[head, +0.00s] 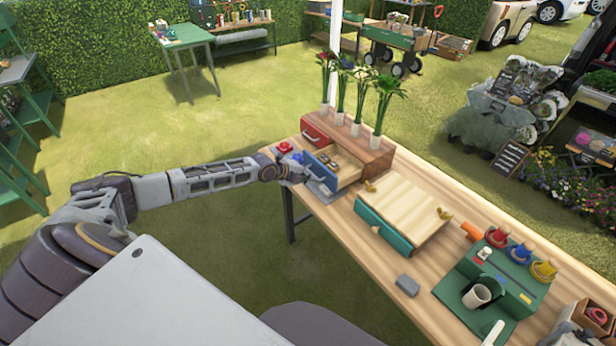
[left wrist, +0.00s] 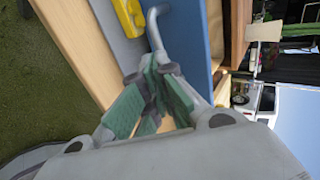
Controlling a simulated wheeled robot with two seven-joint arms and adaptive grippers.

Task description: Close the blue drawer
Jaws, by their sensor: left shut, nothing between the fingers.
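The blue drawer (head: 321,171) is pulled out of the wooden drawer box (head: 366,150) on the table, and small items show inside it. Its blue front also shows in the left wrist view (left wrist: 195,45), with a grey curved handle (left wrist: 153,25). My left gripper (head: 298,170) is at the drawer's front, on its outer side. In the left wrist view the left gripper (left wrist: 160,88) is shut and empty, its green-padded fingers close to the blue front and handle. I cannot tell whether they touch.
A red drawer (head: 314,133) sits beside the blue one. Flowers in vases (head: 355,128) stand on the box. A green-fronted drawer unit (head: 384,228), a grey block (head: 407,285) and a green stand (head: 500,282) are further right. A yellow item (left wrist: 130,16) lies near the handle.

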